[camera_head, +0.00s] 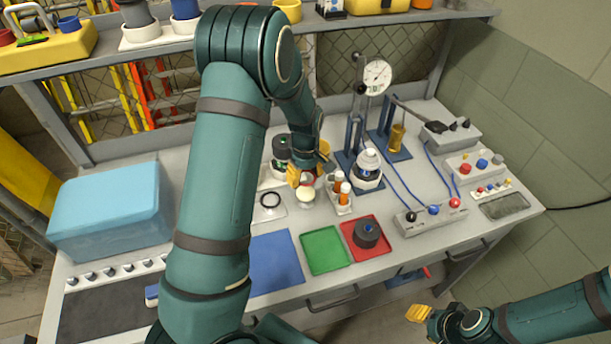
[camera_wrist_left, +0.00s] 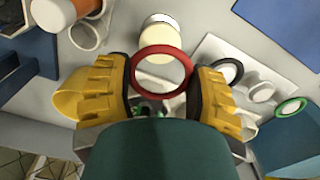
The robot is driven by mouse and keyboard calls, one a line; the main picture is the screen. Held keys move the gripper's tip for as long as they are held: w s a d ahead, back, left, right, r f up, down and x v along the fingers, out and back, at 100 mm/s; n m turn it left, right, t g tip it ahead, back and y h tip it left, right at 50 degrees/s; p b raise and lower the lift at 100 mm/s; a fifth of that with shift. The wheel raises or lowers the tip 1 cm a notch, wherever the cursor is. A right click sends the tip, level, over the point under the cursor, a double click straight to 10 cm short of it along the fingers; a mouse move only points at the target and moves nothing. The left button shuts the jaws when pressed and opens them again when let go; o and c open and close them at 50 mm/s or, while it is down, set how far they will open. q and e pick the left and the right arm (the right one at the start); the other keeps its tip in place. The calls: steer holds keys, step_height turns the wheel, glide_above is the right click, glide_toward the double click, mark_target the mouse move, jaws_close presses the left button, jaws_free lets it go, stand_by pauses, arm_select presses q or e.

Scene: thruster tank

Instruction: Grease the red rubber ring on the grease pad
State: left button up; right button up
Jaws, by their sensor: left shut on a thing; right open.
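The red rubber ring (camera_wrist_left: 138,64) sits between the yellow fingers of my left gripper (camera_wrist_left: 160,80) in the left wrist view, held at both sides. A cream, round-topped piece (camera_wrist_left: 157,42), possibly the grease pad, shows just beyond and partly through the ring; I cannot tell whether they touch. In the head view my left gripper (camera_head: 306,178) is over the middle of the bench, just above that cream piece (camera_head: 306,194). The ring is not clear there. My right gripper (camera_head: 418,313) is open and empty, in front of the bench at the lower right.
A white board with a black ring (camera_head: 270,199) lies left of the gripper. A white holder with orange-capped bottles (camera_head: 341,195) and a white-capped jar (camera_head: 368,168) stand close on the right. Blue, green (camera_head: 325,250) and red mats lie in front. A blue box (camera_head: 105,210) stands left.

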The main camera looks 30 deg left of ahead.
mark_target(305, 192)
arm_select(q)
steer(key=shift+f+b, duration=1.65)
steer(key=shift+f, duration=0.75)
steer(key=shift+f+b, duration=0.4)
steer(key=shift+f, duration=0.2)
steer(key=n+p, duration=0.1)
steer(key=n, duration=0.1)
steer(key=shift+r+n, duration=0.1)
steer(key=shift+n, duration=0.3)
steer(key=shift+n+p, duration=0.45)
steer(key=shift+n, duration=0.45)
